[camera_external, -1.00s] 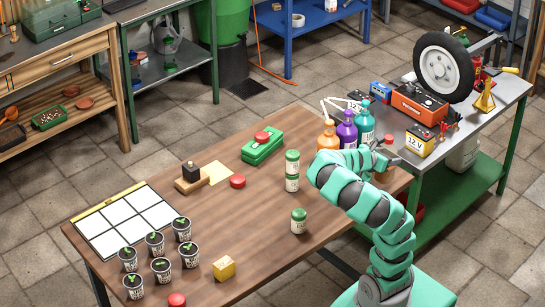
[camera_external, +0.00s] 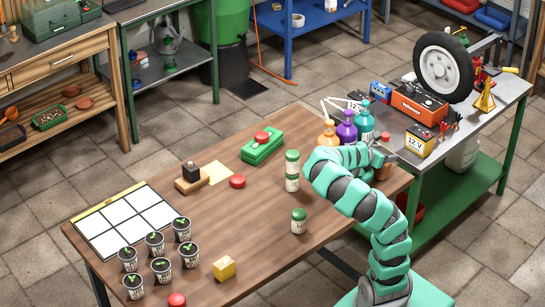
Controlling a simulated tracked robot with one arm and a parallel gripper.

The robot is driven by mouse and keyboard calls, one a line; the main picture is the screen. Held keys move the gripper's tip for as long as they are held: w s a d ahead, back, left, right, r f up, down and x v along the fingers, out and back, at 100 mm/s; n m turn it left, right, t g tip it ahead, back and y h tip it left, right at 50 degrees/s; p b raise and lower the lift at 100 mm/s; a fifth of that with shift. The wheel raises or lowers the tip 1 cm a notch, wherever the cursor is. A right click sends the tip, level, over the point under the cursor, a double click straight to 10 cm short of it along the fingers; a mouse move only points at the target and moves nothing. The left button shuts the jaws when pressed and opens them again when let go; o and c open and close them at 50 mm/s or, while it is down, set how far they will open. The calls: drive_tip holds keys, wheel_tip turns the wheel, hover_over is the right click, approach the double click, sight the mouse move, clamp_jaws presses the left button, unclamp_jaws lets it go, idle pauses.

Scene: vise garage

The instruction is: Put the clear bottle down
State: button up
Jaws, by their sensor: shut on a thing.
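The clear bottle (camera_external: 383,170) is at the right end of the wooden table, close to the metal bench. It has a red cap, and its body looks brownish, like the wood behind it. My gripper (camera_external: 386,156) is shut on it and partly covers it. The bottle looks upright. I cannot tell whether its base touches the tabletop, as my arm hides part of that area.
An orange (camera_external: 327,137), a purple (camera_external: 347,131) and a teal spray bottle (camera_external: 365,122) stand just left of my gripper. Green-lidded jars (camera_external: 292,163) stand left of my arm. The metal bench (camera_external: 462,122) holds batteries and a wheel. The wooden table's (camera_external: 250,220) middle front is mostly clear.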

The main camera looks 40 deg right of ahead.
drive_tip(key=shift+f, duration=0.1)
drive_tip(key=o, duration=1.2)
drive_tip(key=shift+c, duration=0.2)
drive_tip(key=p+v, duration=0.3)
drive_tip(key=v, duration=0.9)
